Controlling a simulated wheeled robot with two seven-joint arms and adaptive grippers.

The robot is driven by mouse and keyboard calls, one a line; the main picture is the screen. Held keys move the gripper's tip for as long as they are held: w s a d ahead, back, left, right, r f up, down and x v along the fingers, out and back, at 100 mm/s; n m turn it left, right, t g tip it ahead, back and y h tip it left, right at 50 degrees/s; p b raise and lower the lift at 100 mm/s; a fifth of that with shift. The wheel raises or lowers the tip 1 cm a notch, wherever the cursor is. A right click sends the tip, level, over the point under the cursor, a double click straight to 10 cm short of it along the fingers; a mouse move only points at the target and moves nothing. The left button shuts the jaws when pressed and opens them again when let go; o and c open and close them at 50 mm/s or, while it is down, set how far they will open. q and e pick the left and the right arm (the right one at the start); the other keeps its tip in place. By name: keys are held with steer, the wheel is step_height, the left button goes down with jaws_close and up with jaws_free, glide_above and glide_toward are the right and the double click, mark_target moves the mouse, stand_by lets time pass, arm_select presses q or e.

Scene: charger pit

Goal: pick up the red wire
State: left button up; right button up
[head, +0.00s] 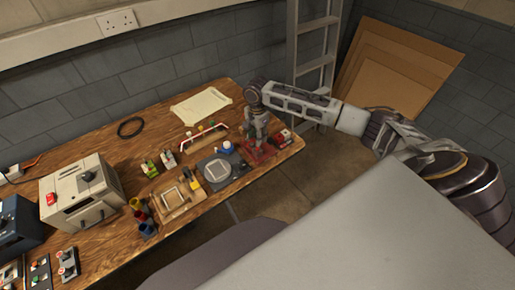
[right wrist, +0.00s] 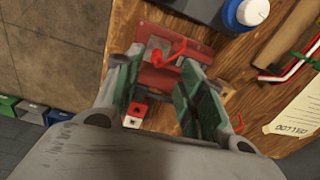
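My right gripper (head: 258,148) points down over a red plate (head: 264,154) at the right end of the workbench. In the right wrist view the gripper (right wrist: 163,95) is open, its green-padded fingers apart with nothing held between them. A bent red wire-like piece (right wrist: 172,55) rises from the red plate (right wrist: 158,76), just beyond the fingertips; I cannot tell whether it is a loose wire or a handle. A separate red and white bent strip (head: 205,137) lies to the left on the bench; part of it shows at the right wrist view's edge (right wrist: 298,68). My left gripper is not in view.
A red and white block (right wrist: 136,113) lies near the fingers. A paper sheet (head: 201,105) lies at the back, and a ladder (head: 314,60) stands behind the bench.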

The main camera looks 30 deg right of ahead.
mark_target(257, 149)
steer(key=shift+f, duration=0.4)
steer(key=shift+s+f, duration=0.15)
steer(key=shift+f, duration=1.15)
steer(key=shift+s+f, duration=0.15)
steer(key=shift+f, duration=1.15)
jaws_close()
